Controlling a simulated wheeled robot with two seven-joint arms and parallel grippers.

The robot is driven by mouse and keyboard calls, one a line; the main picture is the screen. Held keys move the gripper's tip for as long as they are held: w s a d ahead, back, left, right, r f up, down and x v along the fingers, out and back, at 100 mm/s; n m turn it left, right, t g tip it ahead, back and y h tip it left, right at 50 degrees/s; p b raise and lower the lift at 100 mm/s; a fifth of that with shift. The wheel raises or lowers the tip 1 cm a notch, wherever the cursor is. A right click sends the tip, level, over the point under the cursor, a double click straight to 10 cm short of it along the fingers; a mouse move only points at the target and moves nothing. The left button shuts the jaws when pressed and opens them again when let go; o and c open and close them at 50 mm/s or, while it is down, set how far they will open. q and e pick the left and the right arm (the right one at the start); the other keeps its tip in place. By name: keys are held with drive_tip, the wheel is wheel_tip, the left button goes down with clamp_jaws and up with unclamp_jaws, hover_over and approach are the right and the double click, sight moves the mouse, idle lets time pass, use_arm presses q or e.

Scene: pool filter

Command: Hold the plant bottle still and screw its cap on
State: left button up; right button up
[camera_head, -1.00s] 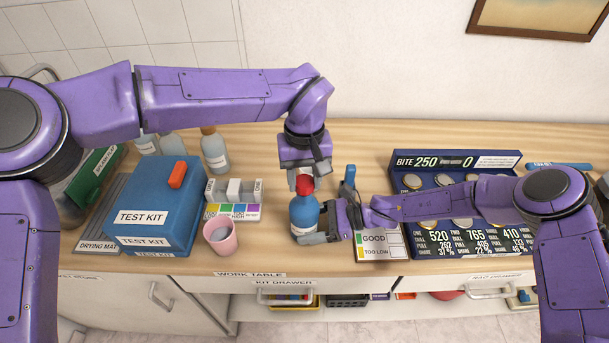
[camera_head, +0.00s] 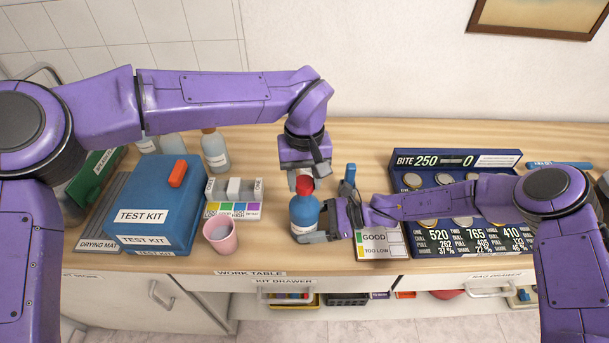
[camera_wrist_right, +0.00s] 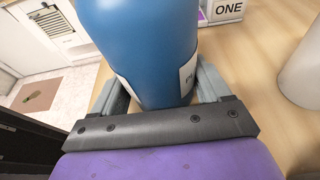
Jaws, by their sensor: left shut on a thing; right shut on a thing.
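The blue plant bottle (camera_head: 304,211) stands upright on the work table with a white label on its front. Its red cap (camera_head: 304,186) sits on top of the bottle; I cannot tell how far it is threaded. My left gripper (camera_head: 304,176) comes from above and is shut on the red cap, its fingers partly hiding it. My right gripper (camera_head: 318,236) is shut on the bottle's body from the right, low near the table. In the right wrist view, the blue bottle (camera_wrist_right: 145,50) fills the space between the two grey fingers.
A pink cup (camera_head: 220,238) stands left of the bottle, in front of a colour chart block (camera_head: 233,209). The blue test kit box (camera_head: 155,205) is farther left. A GOOD/TOO LOW card (camera_head: 377,252) lies right of the bottle, beside the dark blue BITE 250 panel (camera_head: 455,160).

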use_arm(q)
drive_tip(key=shift+f, duration=1)
drive_tip(key=o, duration=1.2)
drive_tip(key=n, duration=0.3)
drive_tip(key=shift+n, duration=0.4)
drive_tip(key=n, duration=0.5)
drive_tip(key=shift+d+n, duration=0.1)
drive_tip(key=shift+n, duration=0.2)
drive_tip(key=n, duration=0.7)
drive_tip(key=shift+w, duration=0.1)
drive_tip(key=shift+c, duration=0.2)
